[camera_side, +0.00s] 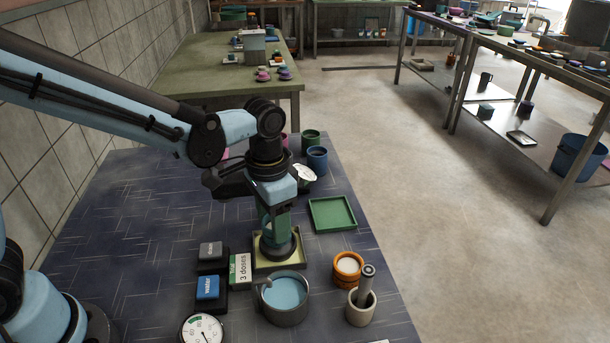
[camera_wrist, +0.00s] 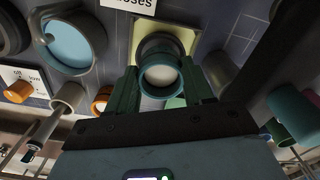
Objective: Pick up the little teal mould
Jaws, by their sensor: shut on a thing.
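My gripper (camera_side: 277,222) points down over a small pale yellow-green tray (camera_side: 262,262) on the blue table. In the wrist view, its two green fingers (camera_wrist: 160,88) are shut on the sides of the little teal mould (camera_wrist: 161,74), a round cup with a pale inside. In the side view the mould is mostly hidden by the fingers. A dark round piece (camera_side: 279,250) stands on the tray directly under the gripper. I cannot tell whether the mould touches it.
A grey pot (camera_side: 286,313) of pale blue liquid, an orange cup (camera_side: 348,276) and a mortar with pestle (camera_side: 361,310) stand in front. A "3 doses" card (camera_side: 240,271) is left of the tray. A green tray (camera_side: 332,214) and a blue cup (camera_side: 317,159) are behind right.

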